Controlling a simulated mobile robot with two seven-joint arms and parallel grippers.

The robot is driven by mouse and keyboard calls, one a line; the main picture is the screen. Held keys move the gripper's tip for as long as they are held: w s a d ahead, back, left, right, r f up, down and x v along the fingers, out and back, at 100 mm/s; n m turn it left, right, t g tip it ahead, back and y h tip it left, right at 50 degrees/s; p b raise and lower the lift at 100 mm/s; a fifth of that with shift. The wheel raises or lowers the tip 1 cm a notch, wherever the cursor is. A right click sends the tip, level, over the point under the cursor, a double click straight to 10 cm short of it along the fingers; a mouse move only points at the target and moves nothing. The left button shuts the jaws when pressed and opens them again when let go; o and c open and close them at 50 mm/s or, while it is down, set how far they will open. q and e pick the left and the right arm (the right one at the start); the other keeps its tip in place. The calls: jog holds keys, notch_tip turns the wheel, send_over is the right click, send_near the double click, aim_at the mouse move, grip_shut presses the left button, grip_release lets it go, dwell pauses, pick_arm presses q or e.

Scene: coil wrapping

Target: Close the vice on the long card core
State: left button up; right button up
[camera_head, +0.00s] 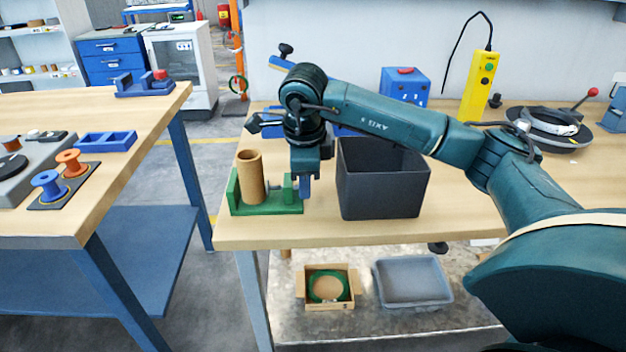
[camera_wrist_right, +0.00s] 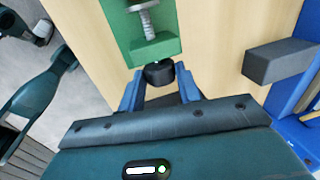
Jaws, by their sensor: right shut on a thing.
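The long card core (camera_head: 250,178) is a brown tube standing upright in the green vice (camera_head: 265,209) at the table's front left corner. It stands near the vice's left jaw; a gap with part of the screw shows between it and the right end block. The wrist view shows the green end block (camera_wrist_right: 155,48), the metal screw (camera_wrist_right: 146,22) and the black knob (camera_wrist_right: 158,73); the core is not visible there. My right gripper (camera_head: 305,190) points down just right of the vice. In the wrist view its blue fingers (camera_wrist_right: 160,84) are shut on the black knob. My left gripper is not in view.
A dark open bin (camera_head: 380,205) stands close right of my right gripper. Behind are a blue box (camera_head: 405,88), a yellow pendant (camera_head: 480,85) and a black round turntable (camera_head: 548,130). A floor gap separates the left table (camera_head: 130,165). Bare tabletop lies right of the bin.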

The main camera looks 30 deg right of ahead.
jog(key=shift+w+d+r+g+y+p, duration=0.1)
jog(key=shift+r+g+y+p, duration=0.25)
jog(key=shift+g+p, duration=0.3)
jog(key=shift+w+d+f+g+y+p, duration=0.15)
jog(key=shift+f+g+y+p, duration=0.1)
jog(key=shift+g+p, duration=0.25)
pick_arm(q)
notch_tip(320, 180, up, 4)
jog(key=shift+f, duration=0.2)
pick_arm(e)
jog(key=shift+f, duration=0.15)
jog(key=shift+w+r+g+y+p, duration=0.2)
jog(key=shift+g+y+p, duration=0.3)
jog(key=shift+g+p, duration=0.4)
jog(key=shift+p, duration=0.45)
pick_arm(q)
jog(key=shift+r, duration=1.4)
pick_arm(e)
jog(key=shift+w+d+f+g+y, duration=0.15)
jog(key=shift+f+g+y, duration=0.15)
jog(key=shift+g+y, duration=0.3)
